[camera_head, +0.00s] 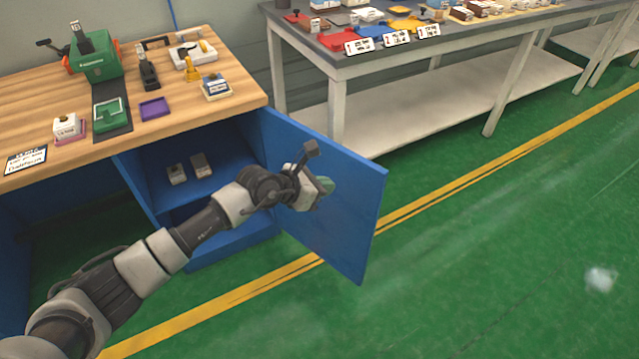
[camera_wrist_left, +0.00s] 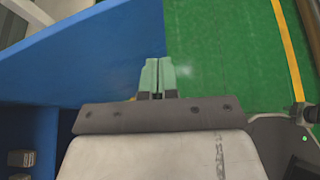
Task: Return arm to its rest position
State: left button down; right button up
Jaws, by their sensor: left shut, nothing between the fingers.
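My left arm reaches in from the lower left in the head view. Its gripper (camera_head: 325,187) is in front of the open blue cabinet door (camera_head: 350,215). In the left wrist view the green fingers of my left gripper (camera_wrist_left: 157,78) are closed together with nothing between them. The blue door (camera_wrist_left: 100,50) fills the left of that view, and the fingertips are close to its edge. I cannot tell whether they touch it. My right gripper is not in view.
The blue cabinet (camera_head: 215,180) stands open under a wooden workbench (camera_head: 200,120) holding tools and trays. Two small grey boxes sit on its shelf. A grey table (camera_head: 450,45) with colored trays stands behind. Green floor (camera_head: 500,230) to the right is clear.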

pick_arm(q)
jog(key=s+a+f+n+t+y+p, duration=0.15)
jog(key=s+a+f+n, duration=0.3)
jog(key=f+n, duration=0.45)
jog(key=s+a+f+n+t+y+p, duration=0.1)
jog(key=s+a+f+n+y+p, duration=0.15)
jog(key=a+f+n, duration=0.5)
jog(key=s+a+f+n+t+y+p, duration=0.1)
jog(key=s+a+f+n+t, duration=0.15)
jog(key=s+f+n, duration=0.75)
jog(key=s+a+f+n+g+y+p, duration=0.1)
jog(key=s+a+f+n+g+y, duration=0.3)
jog(key=s+a+f+n, duration=0.45)
jog(key=s+f+n+g, duration=0.2)
jog(key=s+n, duration=0.1)
jog(key=s, duration=0.5)
jog(key=s+f+n+g+p, duration=0.1)
jog(key=s+f+n+g, duration=0.1)
jog(key=s, duration=0.7)
jog(key=s+f+n+g+y, duration=0.1)
jog(key=s+n+g, duration=0.1)
jog(key=s+n, duration=0.3)
jog(key=s, duration=0.3)
jog(key=shift+s+a+f, duration=0.2)
jog(key=shift+a+f, duration=0.2)
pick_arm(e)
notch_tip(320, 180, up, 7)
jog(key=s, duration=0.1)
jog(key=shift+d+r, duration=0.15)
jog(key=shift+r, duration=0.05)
